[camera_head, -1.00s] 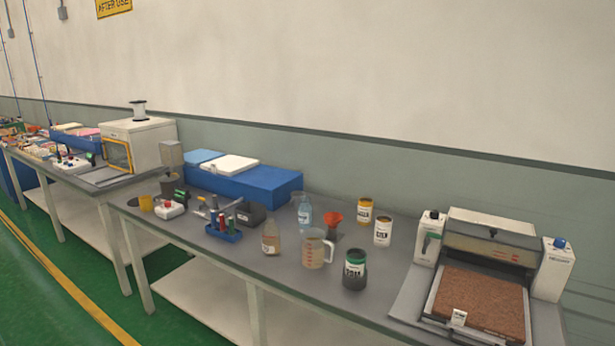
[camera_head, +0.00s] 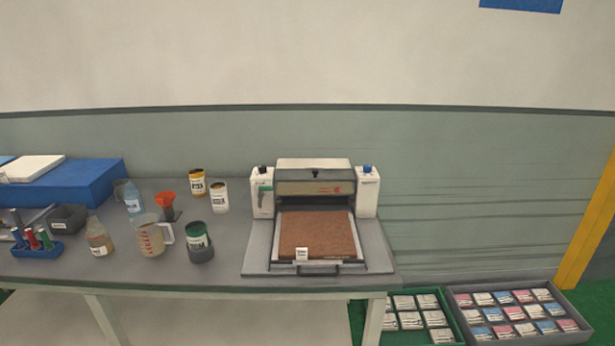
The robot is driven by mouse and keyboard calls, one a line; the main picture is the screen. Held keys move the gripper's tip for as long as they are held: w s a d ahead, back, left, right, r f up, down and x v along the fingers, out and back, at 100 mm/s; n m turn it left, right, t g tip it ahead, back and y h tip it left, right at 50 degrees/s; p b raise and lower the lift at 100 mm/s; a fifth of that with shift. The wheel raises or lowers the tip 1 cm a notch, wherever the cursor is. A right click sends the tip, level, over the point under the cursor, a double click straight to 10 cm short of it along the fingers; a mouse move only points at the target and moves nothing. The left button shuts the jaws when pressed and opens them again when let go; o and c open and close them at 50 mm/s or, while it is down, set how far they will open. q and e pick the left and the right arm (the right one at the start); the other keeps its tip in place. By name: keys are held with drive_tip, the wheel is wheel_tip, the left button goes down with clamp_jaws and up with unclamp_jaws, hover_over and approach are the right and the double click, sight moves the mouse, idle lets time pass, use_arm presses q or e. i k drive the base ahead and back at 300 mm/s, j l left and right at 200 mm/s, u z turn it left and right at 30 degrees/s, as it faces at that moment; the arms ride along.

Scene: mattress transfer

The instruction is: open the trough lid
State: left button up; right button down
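A machine with two white side posts stands at the right end of the grey table. A white-grey cover (camera_head: 313,170) with a small dark catch at its front edge spans between the posts, above a beige front panel (camera_head: 312,188). I take this cover for the trough lid, and it looks closed. A brown slab (camera_head: 316,235) with a small white label block lies on the machine's bed in front. The left post (camera_head: 263,193) has a dark knob and a green-marked lever; the right post (camera_head: 367,192) has a blue knob. Neither of my grippers is in view.
Left of the machine stand a green-topped jar (camera_head: 200,243), a measuring jug (camera_head: 151,236), a bottle (camera_head: 99,237), a red funnel (camera_head: 166,200) and yellow and white cans. A blue block (camera_head: 75,186) lies further left. Trays of small packs (camera_head: 520,336) lie low at the right.

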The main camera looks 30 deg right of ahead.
sight(282, 174)
drive_tip(key=i+j+z, duration=0.2)
drive_tip(key=z, duration=0.25)
drive_tip(key=i+j+z, duration=0.25)
drive_tip(key=z, duration=0.2)
drive_tip(key=j, duration=0.1)
